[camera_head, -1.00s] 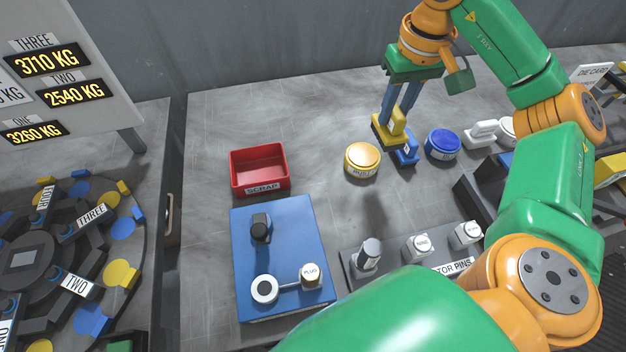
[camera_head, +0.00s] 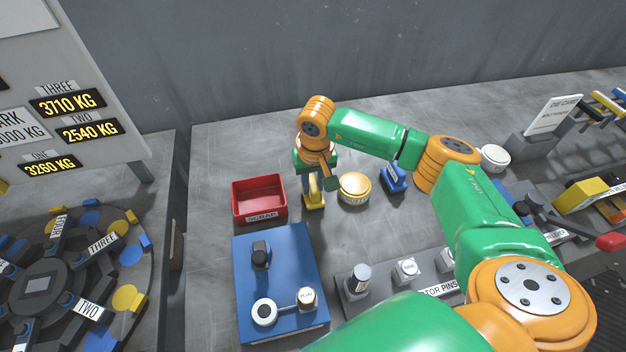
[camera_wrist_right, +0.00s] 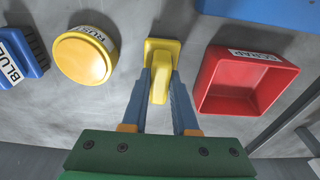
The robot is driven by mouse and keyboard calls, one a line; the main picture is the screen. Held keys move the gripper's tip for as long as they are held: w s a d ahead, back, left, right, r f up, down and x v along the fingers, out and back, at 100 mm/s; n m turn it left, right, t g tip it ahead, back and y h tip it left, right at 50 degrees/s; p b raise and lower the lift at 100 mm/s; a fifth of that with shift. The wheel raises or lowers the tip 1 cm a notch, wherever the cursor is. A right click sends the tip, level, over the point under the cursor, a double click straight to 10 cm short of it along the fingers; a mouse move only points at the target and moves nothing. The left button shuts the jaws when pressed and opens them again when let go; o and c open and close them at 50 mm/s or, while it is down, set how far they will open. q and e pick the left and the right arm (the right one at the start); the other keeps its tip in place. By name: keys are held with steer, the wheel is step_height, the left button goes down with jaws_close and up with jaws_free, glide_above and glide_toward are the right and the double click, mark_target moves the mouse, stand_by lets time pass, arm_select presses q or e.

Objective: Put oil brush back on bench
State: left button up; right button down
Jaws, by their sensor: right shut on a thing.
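A yellow brush (camera_head: 314,192) with a flat base and upright handle, which I take to be the oil brush, is between the red scrap tray and the yellow round tin. It also shows in the wrist view (camera_wrist_right: 160,88). My right gripper (camera_head: 313,176) is shut on its handle from above, with one blue finger on each side in the wrist view (camera_wrist_right: 161,75). The brush is low over the bench (camera_head: 225,145); I cannot tell whether its base touches. A blue brush (camera_head: 394,178) stands right of the yellow tin (camera_head: 354,189). My left gripper is not in view.
The red scrap tray (camera_head: 259,199) is close on the left of the brush. A blue plate (camera_head: 290,250) with black and white parts lies in front. The ejector pin rack (camera_head: 385,288) is further right, partly behind my arm. Bare bench lies behind the tray.

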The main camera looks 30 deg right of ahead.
steer(key=shift+f, duration=0.25)
steer(key=c, duration=0.7)
jaws_free()
steer(key=shift+r, duration=0.15)
steer(key=shift+r, duration=0.1)
steer(key=shift+r, duration=0.3)
steer(key=r, duration=0.3)
steer(key=s+r+b, duration=0.1)
steer(key=r, duration=0.3)
steer(key=r+b, duration=0.1)
steer(key=r, duration=0.3)
steer(key=shift+s+a+r, duration=0.2)
steer(key=shift+s, duration=0.05)
